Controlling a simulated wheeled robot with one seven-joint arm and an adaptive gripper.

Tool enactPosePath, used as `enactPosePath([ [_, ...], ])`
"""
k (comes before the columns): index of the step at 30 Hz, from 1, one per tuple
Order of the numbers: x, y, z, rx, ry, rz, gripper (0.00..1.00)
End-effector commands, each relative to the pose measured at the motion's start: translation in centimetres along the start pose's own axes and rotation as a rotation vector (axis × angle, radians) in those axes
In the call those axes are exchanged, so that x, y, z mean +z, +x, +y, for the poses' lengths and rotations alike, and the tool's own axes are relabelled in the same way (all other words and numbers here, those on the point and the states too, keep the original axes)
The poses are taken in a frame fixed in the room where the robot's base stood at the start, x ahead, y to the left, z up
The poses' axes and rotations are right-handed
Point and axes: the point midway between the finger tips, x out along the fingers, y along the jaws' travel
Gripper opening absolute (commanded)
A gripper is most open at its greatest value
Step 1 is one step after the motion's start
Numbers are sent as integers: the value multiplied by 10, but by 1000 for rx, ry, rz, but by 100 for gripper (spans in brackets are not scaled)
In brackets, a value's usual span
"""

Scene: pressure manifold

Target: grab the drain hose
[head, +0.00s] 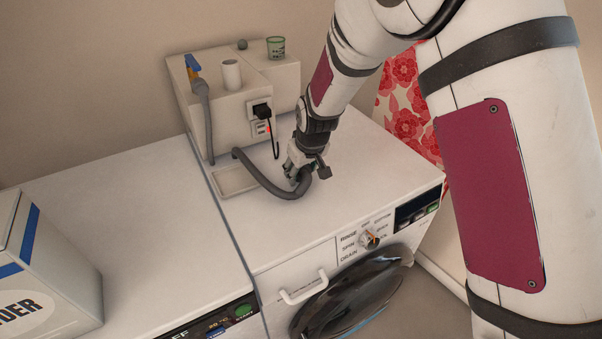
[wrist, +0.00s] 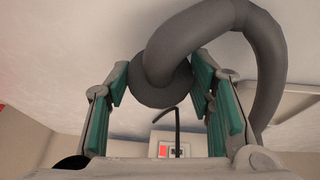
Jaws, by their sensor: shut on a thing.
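The grey drain hose (head: 262,180) runs from the white box on the washing machine, over the top, and curls up at its free end beside my gripper. My gripper (head: 302,174) is low over the machine top, shut on the hose near that end. In the wrist view the hose (wrist: 262,60) loops over from the right, and its thick round end sits between the teal pads of my gripper (wrist: 160,80). In the head view the fingers partly hide the hose end.
A white box (head: 228,110) with a blue-handled tap, a cup, a glass and a plugged black cable stands at the back. A shallow tray (head: 236,189) lies in front of it. The washing machine top (head: 300,222) is clear toward the front. A detergent box (head: 60,285) stands left.

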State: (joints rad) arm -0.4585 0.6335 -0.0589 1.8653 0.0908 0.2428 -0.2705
Motion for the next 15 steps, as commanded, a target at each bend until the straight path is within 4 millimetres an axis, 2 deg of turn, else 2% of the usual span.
enactPosePath([
  [8,0,-1,0,0,0,0,18],
  [15,-8,-16,2,0,0,3,18],
])
